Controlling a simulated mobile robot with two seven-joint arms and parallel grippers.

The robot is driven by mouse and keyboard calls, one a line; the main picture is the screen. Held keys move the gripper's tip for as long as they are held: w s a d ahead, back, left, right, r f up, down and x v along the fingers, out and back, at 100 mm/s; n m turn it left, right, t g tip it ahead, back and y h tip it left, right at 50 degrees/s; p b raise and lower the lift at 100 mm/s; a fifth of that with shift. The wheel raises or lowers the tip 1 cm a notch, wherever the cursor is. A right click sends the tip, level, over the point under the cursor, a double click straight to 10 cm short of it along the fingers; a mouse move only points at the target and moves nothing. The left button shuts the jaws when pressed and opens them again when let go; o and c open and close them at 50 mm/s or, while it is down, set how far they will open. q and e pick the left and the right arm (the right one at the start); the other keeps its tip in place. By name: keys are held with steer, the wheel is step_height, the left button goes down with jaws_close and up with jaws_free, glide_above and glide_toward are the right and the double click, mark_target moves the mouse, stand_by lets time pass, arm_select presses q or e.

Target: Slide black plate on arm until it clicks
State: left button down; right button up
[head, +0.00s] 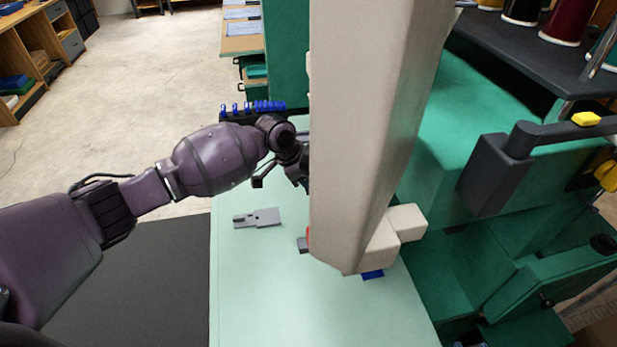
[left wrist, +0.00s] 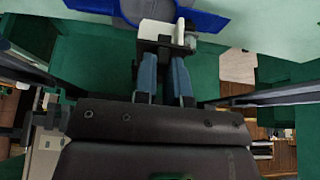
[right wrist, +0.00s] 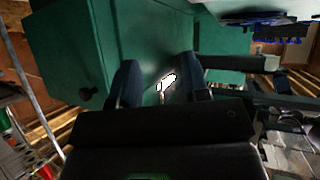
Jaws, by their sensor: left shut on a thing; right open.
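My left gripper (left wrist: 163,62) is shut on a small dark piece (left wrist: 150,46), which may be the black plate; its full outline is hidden. A white block (left wrist: 160,31) with a metal part lies just beyond the fingertips, in front of a blue piece (left wrist: 208,20); I cannot tell whether the dark piece touches it. In the head view the left gripper (head: 303,178) is partly hidden behind a large beige machine body (head: 365,110). I cannot tell which part is the arm. My right gripper (right wrist: 158,75) is open, with a white piece (right wrist: 167,80) visible between its fingers at unclear depth.
A grey flat plate (head: 262,218) lies on the pale green tabletop (head: 270,300). A dark rack with several blue pegs (head: 255,106) stands behind it. Green machine housings (head: 510,270) fill the right, with a dark bent bar (head: 520,135). The table's front left is clear.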

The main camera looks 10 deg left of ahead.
arm_select(q)
steer(key=shift+w+d, duration=0.1)
steer(key=shift+d, duration=0.2)
